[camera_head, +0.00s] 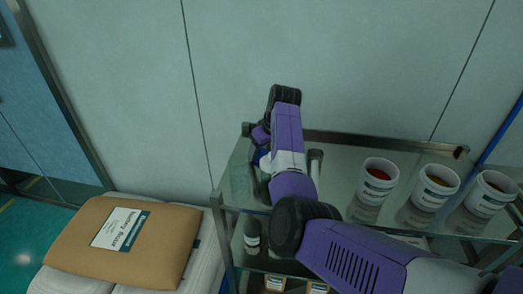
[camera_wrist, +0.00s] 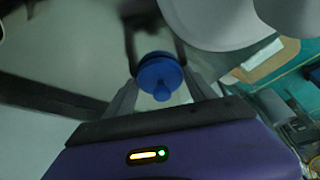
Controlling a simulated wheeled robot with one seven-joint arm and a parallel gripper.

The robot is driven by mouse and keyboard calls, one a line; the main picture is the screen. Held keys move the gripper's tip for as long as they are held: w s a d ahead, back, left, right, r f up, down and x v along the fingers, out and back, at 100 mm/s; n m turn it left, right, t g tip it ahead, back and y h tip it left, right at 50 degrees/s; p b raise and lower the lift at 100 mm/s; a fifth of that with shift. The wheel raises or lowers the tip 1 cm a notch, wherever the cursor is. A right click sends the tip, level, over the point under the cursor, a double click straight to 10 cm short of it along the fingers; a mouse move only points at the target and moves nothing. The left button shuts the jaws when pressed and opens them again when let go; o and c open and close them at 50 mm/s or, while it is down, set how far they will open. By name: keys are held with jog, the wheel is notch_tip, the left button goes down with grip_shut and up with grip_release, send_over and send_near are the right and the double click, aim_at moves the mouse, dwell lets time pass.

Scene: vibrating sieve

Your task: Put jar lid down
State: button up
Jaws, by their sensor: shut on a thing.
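The blue jar lid (camera_wrist: 160,77), round with a raised knob, is between the two fingers of my gripper (camera_wrist: 158,88) in the wrist view. My gripper is shut on it. In the head view, a little blue of the lid (camera_head: 264,155) shows beside my purple arm, over the left end of the cart's top shelf (camera_head: 340,165). My arm hides most of my gripper there, and I cannot tell whether the lid touches the shelf.
Three open white jars stand in a row on the right of the top shelf: one with red contents (camera_head: 376,188), a middle one (camera_head: 431,192) and a right one (camera_head: 486,200). A small dark bottle (camera_head: 252,236) is below. A brown sack (camera_head: 124,240) lies left of the cart.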

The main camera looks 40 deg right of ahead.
jog(key=shift+f, duration=0.2)
jog(key=o, duration=1.3)
jog(key=shift+r, duration=0.1)
jog(key=shift+r, duration=0.2)
jog(key=b+v, duration=0.1)
jog(key=v, duration=1.1)
jog(key=shift+f, duration=0.1)
